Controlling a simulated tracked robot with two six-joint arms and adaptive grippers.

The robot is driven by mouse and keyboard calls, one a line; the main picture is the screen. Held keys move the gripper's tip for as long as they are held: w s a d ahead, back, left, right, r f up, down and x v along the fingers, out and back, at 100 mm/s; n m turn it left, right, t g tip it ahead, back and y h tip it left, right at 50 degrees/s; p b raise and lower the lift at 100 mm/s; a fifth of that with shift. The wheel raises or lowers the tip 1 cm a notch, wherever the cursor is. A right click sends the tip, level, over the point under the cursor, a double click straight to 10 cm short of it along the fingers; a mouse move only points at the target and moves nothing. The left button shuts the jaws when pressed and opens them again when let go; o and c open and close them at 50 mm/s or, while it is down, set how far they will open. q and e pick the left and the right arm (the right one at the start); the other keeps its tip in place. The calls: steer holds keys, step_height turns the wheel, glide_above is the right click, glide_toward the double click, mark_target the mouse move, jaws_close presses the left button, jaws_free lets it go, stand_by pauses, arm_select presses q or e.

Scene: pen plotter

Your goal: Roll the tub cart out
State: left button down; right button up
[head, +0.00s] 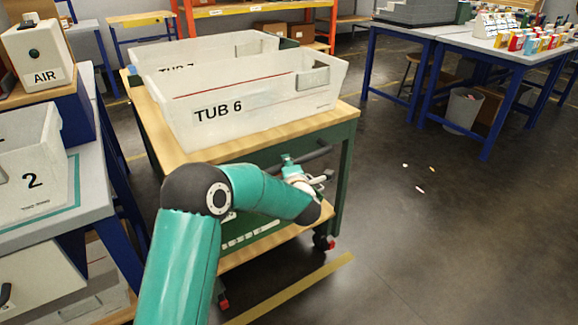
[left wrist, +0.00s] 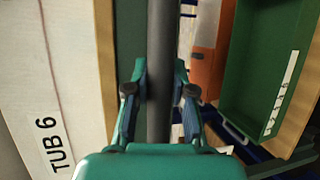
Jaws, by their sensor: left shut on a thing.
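The tub cart (head: 346,175) has a green frame, a wooden top and a lower wooden shelf. It carries the white TUB 6 (head: 265,100) in front and the white TUB 7 (head: 215,50) behind it. My left gripper (head: 293,168) is at the cart's near end, just below the top. In the left wrist view, the fingers of my left gripper (left wrist: 159,98) lie on both sides of the dark handle bar (left wrist: 161,35) and are shut on it. My left arm hides part of the cart's lower shelf. My right gripper is not in view.
A grey bench (head: 98,195) with a white tub marked 2 (head: 30,165) stands close on the left. Blue-legged tables (head: 465,45) stand at the right. The dark floor between is open, with small scraps (head: 420,189) and a yellow line (head: 290,291).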

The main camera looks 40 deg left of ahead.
arm_select(q)
steer(key=shift+d+f, duration=0.25)
steer(key=s+d+b, duration=0.2)
steer(key=s+d, duration=0.2)
steer(key=d, duration=0.5)
steer(key=s+d+b, duration=0.2)
steer(key=s+d, duration=0.1)
steer(key=d, duration=0.6)
steer(key=s+d+b, duration=0.2)
steer(key=s+d, duration=0.2)
steer(key=d, duration=0.5)
steer(key=shift+s+d, duration=0.35)
steer(key=c, duration=1)
jaws_free()
steer(key=shift+w, duration=0.1)
steer(key=shift+r, duration=0.1)
